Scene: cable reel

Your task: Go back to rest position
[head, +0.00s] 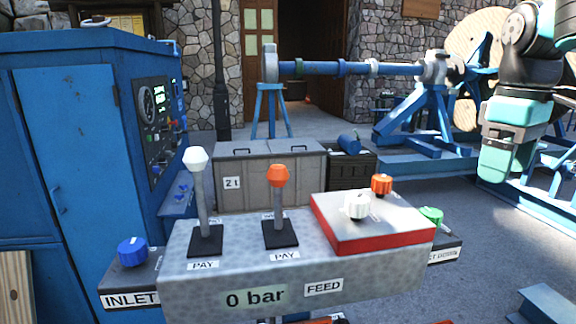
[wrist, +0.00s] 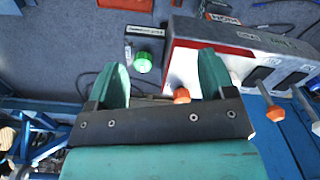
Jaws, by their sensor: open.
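My gripper (wrist: 163,76) shows in the wrist view with its two teal fingers apart and nothing between them. Past the fingers lie the grey control panel and, left of it, a green knob (wrist: 143,62). In the head view my arm hangs at the right side, to the right of the panel and apart from it. The panel (head: 200,277) carries a white-topped lever (head: 197,185), an orange-topped lever (head: 278,190), and a red-edged raised block (head: 375,245) with a white knob (head: 358,205) and an orange knob (head: 381,185). Both levers stand roughly upright.
A blue cabinet (head: 75,150) with gauges stands at the left. A blue knob (head: 132,251) sits by the INLET label, and the green knob (head: 431,215) is right of the panel. A blue reel stand (head: 412,115) is behind. Grey floor (head: 480,240) is open at the right.

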